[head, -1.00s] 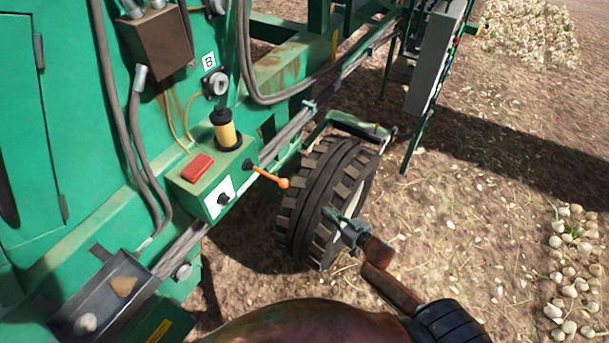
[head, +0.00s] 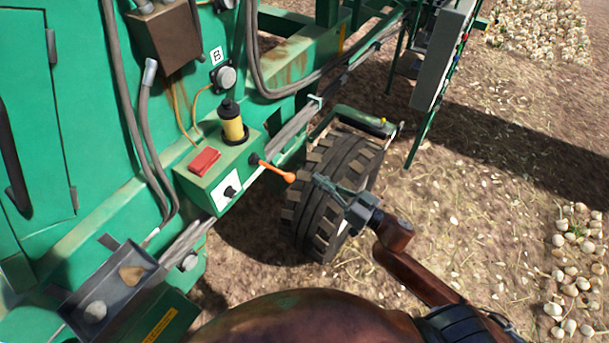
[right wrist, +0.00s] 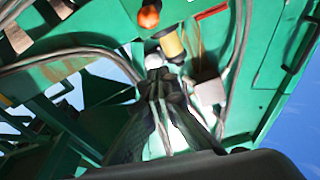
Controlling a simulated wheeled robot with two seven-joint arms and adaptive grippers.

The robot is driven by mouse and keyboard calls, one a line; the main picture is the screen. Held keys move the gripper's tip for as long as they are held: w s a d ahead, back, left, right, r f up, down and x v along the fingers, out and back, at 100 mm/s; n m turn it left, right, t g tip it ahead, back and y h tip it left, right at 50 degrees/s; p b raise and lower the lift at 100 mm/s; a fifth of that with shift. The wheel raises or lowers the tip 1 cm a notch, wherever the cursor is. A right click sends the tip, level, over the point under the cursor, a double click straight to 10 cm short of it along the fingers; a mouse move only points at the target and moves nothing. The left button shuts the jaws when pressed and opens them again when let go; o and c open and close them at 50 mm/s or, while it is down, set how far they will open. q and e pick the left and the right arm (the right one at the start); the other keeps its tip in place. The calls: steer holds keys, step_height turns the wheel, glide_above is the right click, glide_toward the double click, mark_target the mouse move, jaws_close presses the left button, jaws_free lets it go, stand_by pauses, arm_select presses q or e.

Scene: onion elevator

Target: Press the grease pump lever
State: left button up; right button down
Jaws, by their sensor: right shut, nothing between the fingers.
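The grease pump lever (head: 276,171) is an orange rod with a round knob on the right side of the green pump box (head: 218,173). A yellow grease cylinder with a black cap (head: 231,124) stands on the box. My right gripper (head: 320,180) is shut and empty, a little to the right of the lever's knob in the head view, in front of the tyre. In the right wrist view the orange knob (right wrist: 149,17) lies beyond and above the shut fingertips (right wrist: 155,62). I cannot tell from these views whether they touch. My left gripper is out of view.
A black tyre (head: 318,221) stands behind my right gripper. A red block (head: 204,161) sits on the pump box. A grey tray (head: 103,288) is at lower left. Hoses run along the green machine. Onions (head: 577,270) lie on the open soil at right.

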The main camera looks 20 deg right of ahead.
steer(key=p+x, duration=0.2)
steer(key=x, duration=0.7)
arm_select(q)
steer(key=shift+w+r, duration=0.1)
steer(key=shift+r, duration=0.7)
arm_select(e)
steer(key=shift+s+a+f, duration=0.1)
steer(key=shift+f, duration=0.85)
steer(key=shift+s+a+f, duration=0.15)
steer(key=shift+f, duration=0.8)
